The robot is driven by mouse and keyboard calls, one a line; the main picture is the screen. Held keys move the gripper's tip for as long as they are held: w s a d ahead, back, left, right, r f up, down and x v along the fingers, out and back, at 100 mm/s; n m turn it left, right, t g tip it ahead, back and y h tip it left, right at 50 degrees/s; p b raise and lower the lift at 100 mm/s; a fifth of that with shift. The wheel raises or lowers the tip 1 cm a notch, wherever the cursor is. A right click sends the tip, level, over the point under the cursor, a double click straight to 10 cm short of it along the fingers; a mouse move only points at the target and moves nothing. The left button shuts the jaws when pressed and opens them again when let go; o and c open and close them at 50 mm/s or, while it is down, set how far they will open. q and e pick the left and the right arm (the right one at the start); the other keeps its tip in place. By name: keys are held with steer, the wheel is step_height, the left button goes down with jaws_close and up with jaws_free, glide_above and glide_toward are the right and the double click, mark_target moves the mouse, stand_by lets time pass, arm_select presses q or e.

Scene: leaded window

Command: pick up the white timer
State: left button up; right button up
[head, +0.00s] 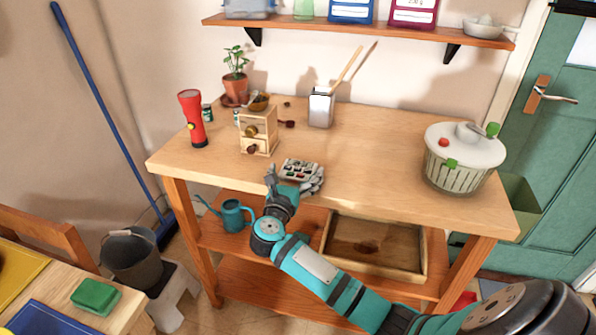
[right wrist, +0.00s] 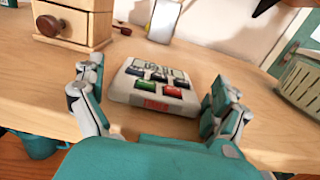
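The white timer (right wrist: 155,87), with coloured buttons and a red mark on its front, lies flat near the front edge of the wooden bench. It also shows in the head view (head: 299,169), partly hidden by my right gripper (head: 296,184). In the right wrist view my right gripper (right wrist: 152,104) is open. Its fingers stand apart on the left and right of the timer, with gaps on both sides and no visible contact. My left gripper is not in view.
A small wooden coffee grinder (head: 257,131) stands left of the timer, with a red flashlight (head: 192,119) farther left. A metal utensil holder (head: 321,109) stands behind. A salad spinner (head: 460,165) is at the right. The bench (head: 385,165) between is clear.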

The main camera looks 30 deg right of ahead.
steer(key=c, duration=1)
steer(key=shift+o, duration=0.2)
